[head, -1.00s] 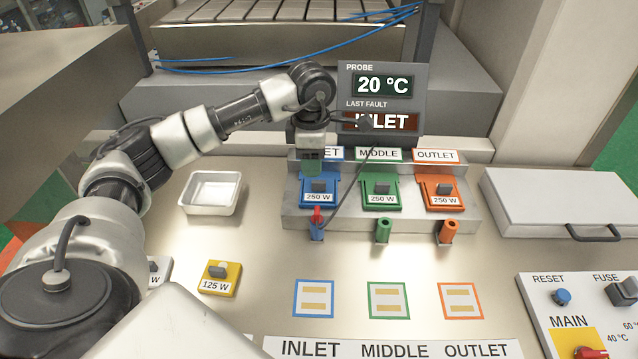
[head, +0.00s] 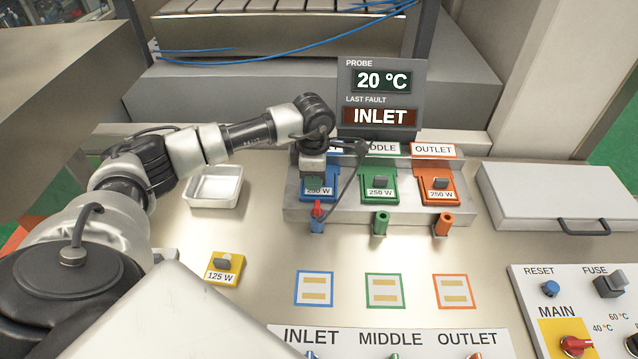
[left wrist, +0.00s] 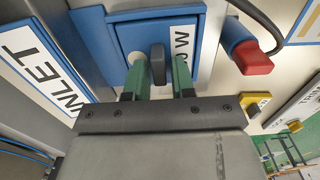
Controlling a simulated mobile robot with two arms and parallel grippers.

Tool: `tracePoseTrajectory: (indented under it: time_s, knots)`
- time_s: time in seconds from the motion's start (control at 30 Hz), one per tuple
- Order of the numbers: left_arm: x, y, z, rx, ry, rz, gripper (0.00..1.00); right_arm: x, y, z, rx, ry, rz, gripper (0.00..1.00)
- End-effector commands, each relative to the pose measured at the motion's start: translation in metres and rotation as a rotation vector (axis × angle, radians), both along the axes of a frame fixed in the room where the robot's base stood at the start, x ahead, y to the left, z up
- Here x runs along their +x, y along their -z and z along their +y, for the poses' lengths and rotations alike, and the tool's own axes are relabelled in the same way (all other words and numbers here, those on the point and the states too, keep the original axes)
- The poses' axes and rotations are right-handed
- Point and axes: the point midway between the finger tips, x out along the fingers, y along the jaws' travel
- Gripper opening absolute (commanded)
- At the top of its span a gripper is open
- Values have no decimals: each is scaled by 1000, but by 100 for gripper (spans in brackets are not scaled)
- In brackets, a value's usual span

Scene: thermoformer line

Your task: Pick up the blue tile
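The blue tile (head: 333,197), with a dark knob and a 250 W label, sits at the left, under the INLET sign, on the grey raised holder (head: 292,208). My left gripper (head: 315,181) is over it and hides part of it in the head view. In the left wrist view the blue tile (left wrist: 120,40) lies just beyond the green fingers of my left gripper (left wrist: 158,68). The fingers are apart, one on each side of the dark knob, with gaps showing. My right gripper is not in view.
A green tile (head: 379,196) and an orange tile (head: 440,195) sit beside it. A white tray (head: 214,186), a yellow 125 W tile (head: 224,268) and outlined squares (head: 314,289) lie around. A closed case (head: 550,195) is right.

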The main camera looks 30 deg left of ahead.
Motion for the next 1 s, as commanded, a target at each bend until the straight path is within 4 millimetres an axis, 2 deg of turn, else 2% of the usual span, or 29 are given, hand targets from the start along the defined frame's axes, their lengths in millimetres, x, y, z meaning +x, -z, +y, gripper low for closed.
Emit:
tracePoseTrajectory:
  time_s: [0.03, 0.13, 0.17, 0.57, 0.67, 0.83, 1.0]
  knots:
    - [0, 0, 0, 0, 0, 0, 16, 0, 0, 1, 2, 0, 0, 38]
    - [0, 0, 0, 0, 0, 0, 1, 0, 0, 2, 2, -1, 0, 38]
    - [0, 0, 0, 0, 0, 0, 0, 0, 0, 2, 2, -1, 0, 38]
    - [1, -4, 0, 0, 0, -2, 0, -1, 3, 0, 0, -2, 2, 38]
    - [1, -11, 0, 0, -1, -4, 0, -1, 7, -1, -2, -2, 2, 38]
    - [1, -37, 0, 0, 0, -8, 0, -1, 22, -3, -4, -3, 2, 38]
    - [-26, -59, -26, -1, 8, -6, 0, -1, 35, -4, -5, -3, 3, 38]
